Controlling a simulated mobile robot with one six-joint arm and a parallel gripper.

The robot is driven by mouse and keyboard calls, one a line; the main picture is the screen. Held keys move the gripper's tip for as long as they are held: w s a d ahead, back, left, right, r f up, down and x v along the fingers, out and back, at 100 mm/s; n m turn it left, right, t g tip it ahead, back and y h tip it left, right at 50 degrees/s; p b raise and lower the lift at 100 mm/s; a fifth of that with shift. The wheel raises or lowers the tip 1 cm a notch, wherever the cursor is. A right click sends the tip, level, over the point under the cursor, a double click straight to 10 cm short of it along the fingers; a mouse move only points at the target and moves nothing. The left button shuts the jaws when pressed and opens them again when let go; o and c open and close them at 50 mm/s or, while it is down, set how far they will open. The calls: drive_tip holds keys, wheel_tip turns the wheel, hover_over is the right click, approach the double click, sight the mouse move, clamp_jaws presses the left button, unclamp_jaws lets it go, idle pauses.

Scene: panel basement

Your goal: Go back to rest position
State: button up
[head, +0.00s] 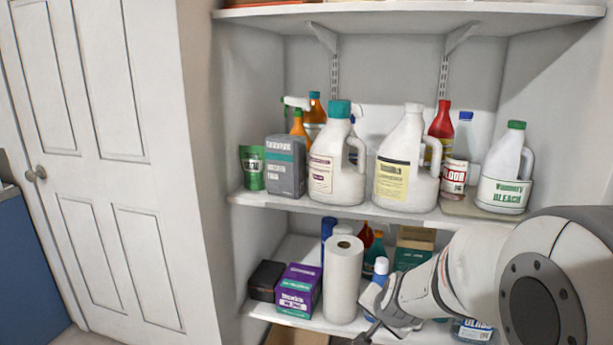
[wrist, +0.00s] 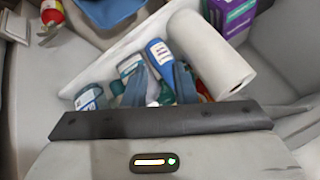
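My gripper (head: 372,328) is at the lower shelf, in front of the paper towel roll's right side, by a white bottle with a blue cap (head: 381,268). In the wrist view, two blue-grey fingers of my gripper (wrist: 160,88) stand apart, with a gap between them. Blue and white bottles show beyond and beside the fingers; I see nothing clearly clamped. My wrist and forearm cover part of the lower shelf's right side in the head view.
The paper towel roll (head: 343,280) and a purple box (head: 298,290) stand left of my gripper. The upper shelf (head: 400,212) above holds jugs, spray bottles and a bleach bottle (head: 504,170). A white door (head: 110,150) is at left.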

drive_tip(key=s+r+n+g+p, duration=0.4)
drive_tip(key=s+r+n+p, duration=0.4)
drive_tip(key=s+r, duration=1)
drive_tip(key=s+p, duration=0.2)
drive_tip(key=shift+s+a+r+g, duration=0.2)
drive_tip(key=shift+s+a+g, duration=0.05)
drive_tip(key=shift+s+g, duration=0.05)
